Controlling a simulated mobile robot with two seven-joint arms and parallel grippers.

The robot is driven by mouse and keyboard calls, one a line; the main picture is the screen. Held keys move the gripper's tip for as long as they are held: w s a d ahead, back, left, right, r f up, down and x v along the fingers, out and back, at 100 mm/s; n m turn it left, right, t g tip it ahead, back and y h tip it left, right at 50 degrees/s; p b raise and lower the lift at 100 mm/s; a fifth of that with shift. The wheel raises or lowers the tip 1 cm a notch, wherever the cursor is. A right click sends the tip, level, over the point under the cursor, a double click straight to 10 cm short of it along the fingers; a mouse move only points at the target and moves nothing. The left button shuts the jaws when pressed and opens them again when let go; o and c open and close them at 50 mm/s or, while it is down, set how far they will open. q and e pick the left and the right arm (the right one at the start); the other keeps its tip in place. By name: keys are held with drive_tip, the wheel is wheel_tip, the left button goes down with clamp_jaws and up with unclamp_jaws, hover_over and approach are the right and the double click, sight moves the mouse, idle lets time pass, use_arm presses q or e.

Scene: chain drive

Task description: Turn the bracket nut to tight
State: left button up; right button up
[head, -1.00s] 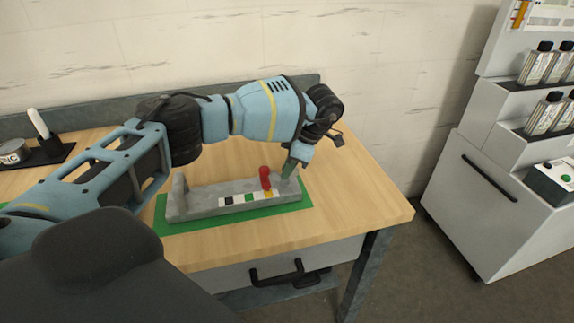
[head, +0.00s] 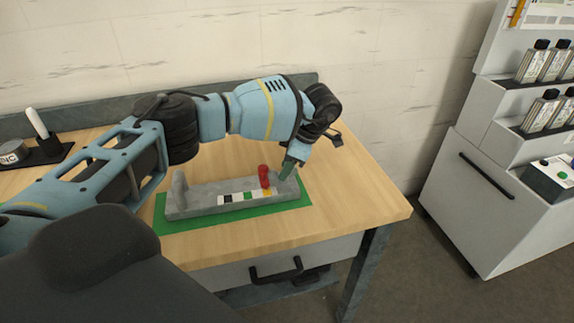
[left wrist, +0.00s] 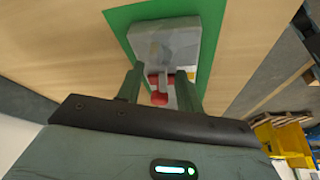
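A grey bracket fixture (head: 195,205) lies on a green mat (head: 165,225) on the bench. A red upright part (head: 264,177), which may belong to the nut, stands near its right end, beside the yellow mark of a black, green and yellow strip (head: 247,196). My left gripper (head: 288,170) points down at that right end. In the left wrist view its two fingers (left wrist: 160,75) are apart, with a grey piece and red parts (left wrist: 160,98) between or just beyond them. I cannot tell whether they touch. The nut itself is not clearly visible. My right gripper is not in view.
The wooden bench top (head: 350,205) is clear to the right of the fixture. A black tray (head: 45,155) with a white-handled item is at the far left. A white cabinet with bottles (head: 540,110) stands at the right. A drawer handle (head: 276,270) sticks out in front.

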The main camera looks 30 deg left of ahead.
use_arm(q)
drive_tip(key=v, duration=0.7)
drive_tip(key=shift+d+r+b, duration=0.15)
drive_tip(key=shift+r+b, duration=0.15)
drive_tip(key=shift+r, duration=0.05)
idle(0.4)
